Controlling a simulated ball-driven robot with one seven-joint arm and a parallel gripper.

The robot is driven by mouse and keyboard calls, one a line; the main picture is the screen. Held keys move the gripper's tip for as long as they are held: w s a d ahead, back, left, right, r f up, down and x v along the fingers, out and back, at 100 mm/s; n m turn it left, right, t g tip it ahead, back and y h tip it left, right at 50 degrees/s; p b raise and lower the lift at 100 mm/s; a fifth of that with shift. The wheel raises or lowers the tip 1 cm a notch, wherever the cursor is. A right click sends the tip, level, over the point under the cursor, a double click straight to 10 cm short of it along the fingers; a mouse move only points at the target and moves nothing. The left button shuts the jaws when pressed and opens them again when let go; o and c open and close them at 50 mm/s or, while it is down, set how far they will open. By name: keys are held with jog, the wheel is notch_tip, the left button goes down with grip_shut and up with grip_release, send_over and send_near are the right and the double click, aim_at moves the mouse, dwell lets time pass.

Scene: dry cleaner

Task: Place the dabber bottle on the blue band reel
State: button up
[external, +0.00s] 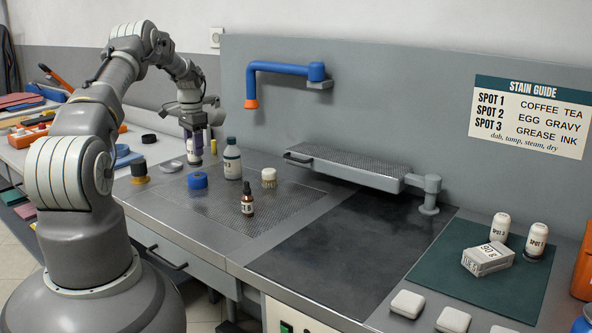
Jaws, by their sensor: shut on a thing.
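My gripper (196,137) points down over the left part of the grey counter. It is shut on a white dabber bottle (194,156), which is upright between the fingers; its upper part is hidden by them. The blue band reel (197,181) lies flat on the counter, just below and in front of the held bottle in the picture. The bottle is apart from the reel's top. I cannot tell how high its bottom is above the counter.
A labelled bottle (232,160), a brush (268,178) and a brown dropper bottle (247,200) stand right of the reel. A black and orange reel (139,174) and a pale dish (171,166) are left. Two white bottles stand on a green mat (440,262).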

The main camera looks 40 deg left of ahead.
jog(key=shift+w+a+f, duration=0.1)
jog(key=shift+w+a, duration=0.15)
jog(key=shift+w, duration=0.15)
notch_tip(320, 180, down, 4)
jog(key=shift+r+b, duration=0.25)
jog(key=shift+b, duration=0.2)
jog(key=shift+r, duration=0.1)
jog(key=o, duration=1.1)
jog(key=shift+o, duration=0.2)
